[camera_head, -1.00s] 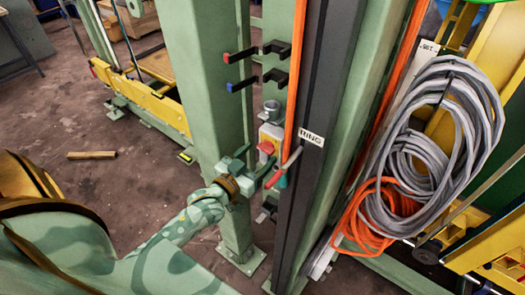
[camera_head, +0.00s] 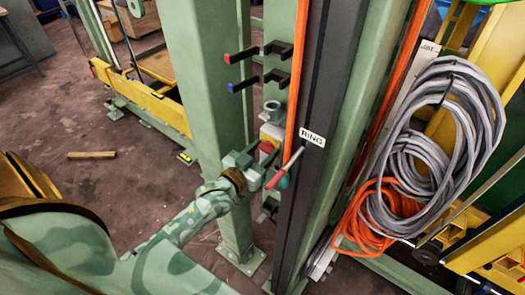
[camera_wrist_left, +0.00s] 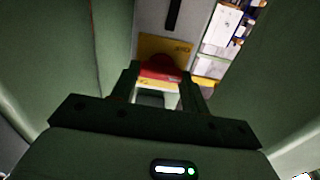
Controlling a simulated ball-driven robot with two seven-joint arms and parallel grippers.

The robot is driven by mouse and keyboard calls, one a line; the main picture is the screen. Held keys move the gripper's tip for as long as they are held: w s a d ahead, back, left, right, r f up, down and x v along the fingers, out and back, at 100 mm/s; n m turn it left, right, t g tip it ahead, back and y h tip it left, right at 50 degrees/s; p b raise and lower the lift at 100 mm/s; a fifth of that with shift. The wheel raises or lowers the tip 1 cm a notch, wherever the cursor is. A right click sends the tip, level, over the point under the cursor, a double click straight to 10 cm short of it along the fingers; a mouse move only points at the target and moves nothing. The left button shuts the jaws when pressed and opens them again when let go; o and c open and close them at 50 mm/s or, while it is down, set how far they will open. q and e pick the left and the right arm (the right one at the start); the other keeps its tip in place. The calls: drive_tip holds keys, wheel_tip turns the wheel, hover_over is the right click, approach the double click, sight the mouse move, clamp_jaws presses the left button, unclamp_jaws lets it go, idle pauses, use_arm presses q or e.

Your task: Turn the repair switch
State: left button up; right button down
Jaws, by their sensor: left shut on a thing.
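The repair switch is a red knob (camera_head: 267,147) on a yellow plate, on a small pale box (camera_head: 266,132) fixed to the green post. My left gripper (camera_head: 268,166) is at the switch, its fingers covering part of it. In the left wrist view, the red knob (camera_wrist_left: 158,72) sits between the two dark fingers (camera_wrist_left: 160,88), with the yellow plate (camera_wrist_left: 178,47) behind it. The gripper is shut on the knob. The knob's exact angle is hard to read. My right gripper is in neither view.
Close right of the switch are a red-handled item (camera_head: 291,160) and a dark rail with a "RING" label (camera_head: 312,137). Black hooks (camera_head: 275,77) stick out above. Grey coiled cable (camera_head: 440,140) and orange cable (camera_head: 375,225) hang at right. The floor at left has free room.

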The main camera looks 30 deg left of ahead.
use_arm(q)
drive_tip(key=m+p, duration=0.2)
drive_tip(key=m, duration=0.1)
drive_tip(key=shift+d+m, duration=0.1)
drive_tip(key=shift+m, duration=0.3)
drive_tip(key=m, duration=0.2)
drive_tip(key=shift+m+p, duration=0.35)
drive_tip(key=shift+m, duration=0.05)
drive_tip(key=m, duration=0.2)
drive_tip(key=shift+d+f+m, duration=0.1)
drive_tip(key=shift+m, duration=0.3)
drive_tip(key=m, duration=0.3)
drive_tip(key=shift+f, duration=0.1)
drive_tip(key=m+b, duration=0.1)
drive_tip(key=m, duration=0.4)
drive_tip(key=shift+f, duration=0.1)
drive_tip(key=o, duration=1)
